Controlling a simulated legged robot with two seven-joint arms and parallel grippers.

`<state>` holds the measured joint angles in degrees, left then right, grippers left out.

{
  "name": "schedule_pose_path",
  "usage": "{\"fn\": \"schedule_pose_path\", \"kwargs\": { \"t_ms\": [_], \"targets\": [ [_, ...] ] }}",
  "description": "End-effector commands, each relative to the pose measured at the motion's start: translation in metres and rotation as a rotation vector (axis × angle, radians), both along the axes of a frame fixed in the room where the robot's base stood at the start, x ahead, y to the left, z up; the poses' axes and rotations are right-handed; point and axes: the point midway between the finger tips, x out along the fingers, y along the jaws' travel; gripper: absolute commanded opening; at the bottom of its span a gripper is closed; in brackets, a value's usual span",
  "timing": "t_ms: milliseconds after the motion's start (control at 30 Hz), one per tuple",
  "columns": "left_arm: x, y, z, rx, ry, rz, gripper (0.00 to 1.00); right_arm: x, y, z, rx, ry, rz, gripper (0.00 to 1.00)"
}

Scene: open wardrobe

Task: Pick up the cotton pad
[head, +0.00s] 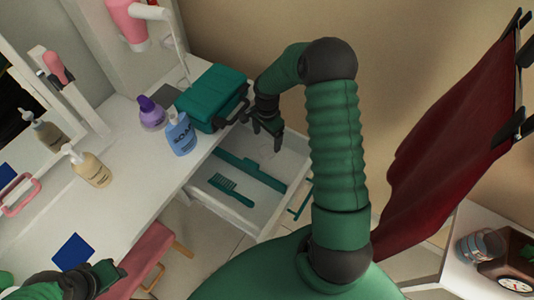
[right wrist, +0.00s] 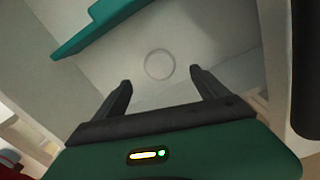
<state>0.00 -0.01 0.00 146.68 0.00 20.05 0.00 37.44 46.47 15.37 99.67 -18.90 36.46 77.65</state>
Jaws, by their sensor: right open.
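The cotton pad (right wrist: 159,64) is a pale, round disc lying flat on the drawer floor in the right wrist view. It is faint against the white floor, and I cannot make it out surely in the head view. My right gripper (head: 266,136) hangs over the back part of the open white drawer (head: 262,216). In the right wrist view its two fingers (right wrist: 160,77) are spread and empty, with the pad just ahead, between their tips in the picture and apart from them. My left gripper (head: 104,276) is at the lower left in the head view; its jaws are unclear.
In the drawer lie a teal comb (head: 231,190) and a longer teal bar-shaped item (head: 250,170). A teal case (head: 212,97), a blue soap bottle (head: 181,134), a purple bottle (head: 151,112) and a beige pump bottle (head: 90,168) stand on the white counter. A dark red cloth (head: 445,150) hangs at right.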

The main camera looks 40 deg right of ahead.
Motion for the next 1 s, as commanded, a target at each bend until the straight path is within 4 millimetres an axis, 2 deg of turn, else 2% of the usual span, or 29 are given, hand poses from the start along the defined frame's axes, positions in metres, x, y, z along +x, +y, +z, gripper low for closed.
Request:
{"fn": "schedule_pose_path", "kwargs": {
  "t_ms": [33, 233, 433, 533, 700, 767, 1000],
  "targets": [
    [0.000, 0.000, -0.004, 0.000, 0.000, 0.000, 0.36, 0.000, 0.000, -0.012, 0.001, 0.001, 0.000, 0.83],
    [0.000, 0.000, -0.008, 0.000, 0.000, 0.000, 0.36, -0.001, 0.000, -0.034, 0.001, -0.001, 0.001, 0.83],
    [0.000, 0.000, -0.017, 0.000, 0.000, 0.000, 0.36, -0.001, 0.004, -0.070, 0.002, 0.000, 0.002, 0.83],
    [0.000, 0.000, -0.018, 0.000, 0.000, 0.000, 0.36, 0.000, 0.004, -0.076, 0.000, -0.002, 0.002, 0.83],
    [0.000, 0.000, -0.017, 0.000, 0.000, 0.000, 0.36, 0.000, 0.004, -0.075, -0.001, -0.002, 0.002, 0.83],
    [0.000, 0.000, -0.017, 0.000, 0.000, 0.000, 0.36, 0.000, 0.004, -0.075, 0.000, -0.002, 0.002, 0.78],
    [0.000, 0.000, -0.017, 0.000, 0.000, 0.000, 0.36, 0.000, 0.003, -0.076, 0.000, -0.002, 0.002, 0.47]
  ]
}}
